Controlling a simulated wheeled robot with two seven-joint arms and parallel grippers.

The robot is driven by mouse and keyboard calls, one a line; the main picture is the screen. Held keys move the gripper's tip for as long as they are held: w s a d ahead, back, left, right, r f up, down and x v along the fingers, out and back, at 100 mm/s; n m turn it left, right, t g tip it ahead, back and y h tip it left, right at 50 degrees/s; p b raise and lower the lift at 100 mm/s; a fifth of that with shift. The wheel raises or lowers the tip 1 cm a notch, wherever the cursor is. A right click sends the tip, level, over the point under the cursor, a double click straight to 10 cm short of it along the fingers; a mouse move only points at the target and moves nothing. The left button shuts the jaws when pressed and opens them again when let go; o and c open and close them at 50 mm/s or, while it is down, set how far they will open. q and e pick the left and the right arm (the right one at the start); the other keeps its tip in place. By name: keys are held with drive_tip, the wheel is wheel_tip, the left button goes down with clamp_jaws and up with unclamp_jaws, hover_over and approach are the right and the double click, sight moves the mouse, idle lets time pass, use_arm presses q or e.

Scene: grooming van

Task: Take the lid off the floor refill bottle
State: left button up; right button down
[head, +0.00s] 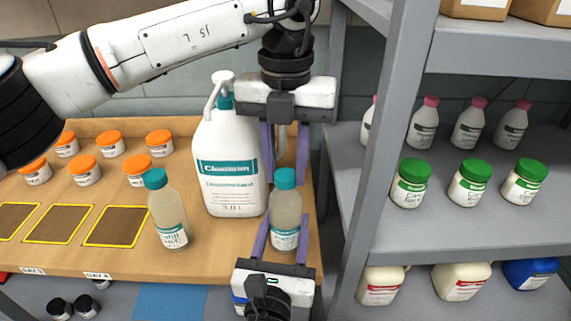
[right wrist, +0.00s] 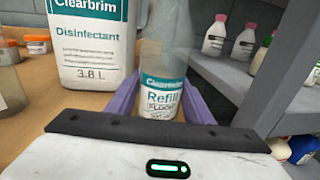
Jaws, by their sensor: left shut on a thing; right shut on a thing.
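The floor refill bottle (head: 286,216) is a clear, greyish bottle with a teal lid (head: 285,178). It stands upright at the right end of the wooden counter. In the right wrist view its label (right wrist: 161,97) reads "Refill FLOOR". My left gripper (head: 285,180) reaches down from above, its purple fingers shut on either side of the lid. The lid sits on the bottle's neck with no gap visible. My right gripper (head: 283,238) comes from the front and is shut around the bottle's lower body. The bottle's top is cut off in the right wrist view.
A large Clearbrim disinfectant jug (head: 228,160) stands just left of the bottle. A second teal-lidded bottle (head: 168,212) stands further left. Orange-lidded jars (head: 84,170) fill the counter's back left. A grey shelf post (head: 385,150) and shelves with green-lidded jars (head: 470,183) are close on the right.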

use_arm(q)
drive_tip(key=n, duration=0.4)
drive_tip(key=shift+n, duration=0.3)
drive_tip(key=n, duration=0.4)
drive_tip(key=shift+n, duration=0.3)
drive_tip(key=n, duration=0.6)
drive_tip(key=shift+n, duration=0.3)
drive_tip(key=shift+r, duration=0.1)
drive_tip(key=shift+r, duration=1.05)
